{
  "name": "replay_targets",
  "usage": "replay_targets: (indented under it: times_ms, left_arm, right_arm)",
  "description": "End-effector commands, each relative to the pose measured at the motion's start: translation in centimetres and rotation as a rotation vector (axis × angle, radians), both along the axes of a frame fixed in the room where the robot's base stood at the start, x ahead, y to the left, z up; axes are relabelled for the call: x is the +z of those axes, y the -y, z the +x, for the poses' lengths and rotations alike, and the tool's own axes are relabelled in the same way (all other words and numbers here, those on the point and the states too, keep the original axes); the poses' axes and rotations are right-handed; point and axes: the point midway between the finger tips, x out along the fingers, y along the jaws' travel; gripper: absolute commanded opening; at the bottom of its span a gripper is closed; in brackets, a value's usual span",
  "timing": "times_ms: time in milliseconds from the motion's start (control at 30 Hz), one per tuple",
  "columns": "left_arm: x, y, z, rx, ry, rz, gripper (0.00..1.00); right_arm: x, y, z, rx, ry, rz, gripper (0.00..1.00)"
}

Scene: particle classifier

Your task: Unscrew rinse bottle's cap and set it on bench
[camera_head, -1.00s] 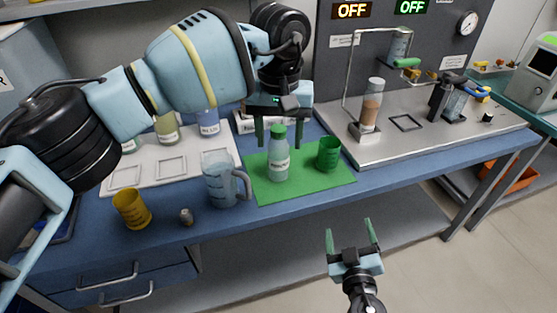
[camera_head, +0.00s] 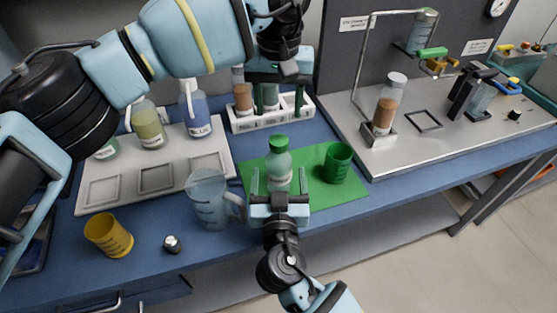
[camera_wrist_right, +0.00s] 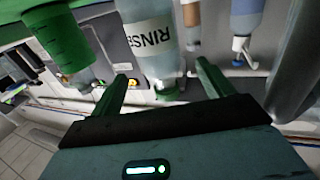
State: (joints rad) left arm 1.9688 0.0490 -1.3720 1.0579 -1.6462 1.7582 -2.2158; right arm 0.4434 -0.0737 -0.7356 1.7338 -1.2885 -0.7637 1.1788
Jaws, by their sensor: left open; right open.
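The rinse bottle (camera_head: 279,172) stands upright on the green mat (camera_head: 340,188), with its green cap (camera_head: 277,143) on. In the right wrist view it appears upside down, its RINSE label (camera_wrist_right: 148,35) and cap (camera_wrist_right: 168,92) showing. My right gripper (camera_head: 279,177) is open at the bottle's front, fingers either side of it; in the wrist view its fingertips (camera_wrist_right: 162,78) flank the bottle, apart from it. My left gripper (camera_head: 278,98) is open and empty, pointing down above and behind the bottle, in front of the vial rack in the picture.
A green beaker (camera_head: 338,162) stands close right of the bottle, a clear jug (camera_head: 208,203) left. The white vial rack (camera_head: 245,122) is behind. A yellow beaker (camera_head: 108,236) and small dark-and-white object (camera_head: 172,244) are front left. Bare blue bench lies in front of the mat.

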Motion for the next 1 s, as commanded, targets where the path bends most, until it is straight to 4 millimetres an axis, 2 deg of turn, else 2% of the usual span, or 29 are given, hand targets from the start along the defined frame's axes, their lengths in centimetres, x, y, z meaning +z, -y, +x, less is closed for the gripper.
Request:
replay_targets:
  times_ms: [267, 700, 1000]
  left_arm:
    - [0.0, 0.0, 0.0, 0.0, 0.0, 0.0, 0.54]
    - [0.0, 0.0, 0.0, 0.0, 0.0, 0.0, 0.54]
    - [0.0, 0.0, 0.0, 0.0, 0.0, 0.0, 0.54]
  right_arm:
    - [0.0, 0.0, 0.7, 0.0, 0.001, -0.001, 0.8]
    - [0.0, -0.1, 6.5, 0.001, 0.001, -0.003, 0.8]
    - [0.0, -0.1, 7.8, 0.001, 0.0, 0.0, 0.8]
